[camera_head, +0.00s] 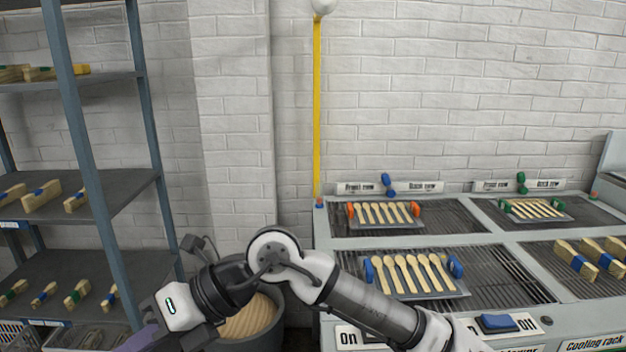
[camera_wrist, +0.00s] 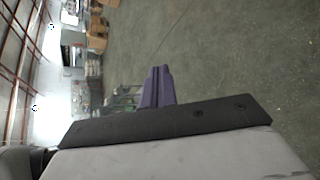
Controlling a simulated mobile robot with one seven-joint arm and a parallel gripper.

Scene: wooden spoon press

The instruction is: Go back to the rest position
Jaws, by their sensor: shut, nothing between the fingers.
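My arm reaches across the lower middle of the head view, bent at a round white joint. My gripper is at the bottom left edge of that view, where only a purple part of it shows. In the wrist view my gripper (camera_wrist: 157,87) shows as purple fingers close together, shut and empty. Behind them are a grey floor and a distant, sideways-looking hall. No object is near the fingers.
A blue metal shelf (camera_head: 85,150) with wooden pieces stands at the left. A grey bin (camera_head: 268,335) is behind my arm. The press bench (camera_head: 470,228) at the right carries trays of wooden spoons (camera_head: 415,272) and a blue button (camera_head: 497,322).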

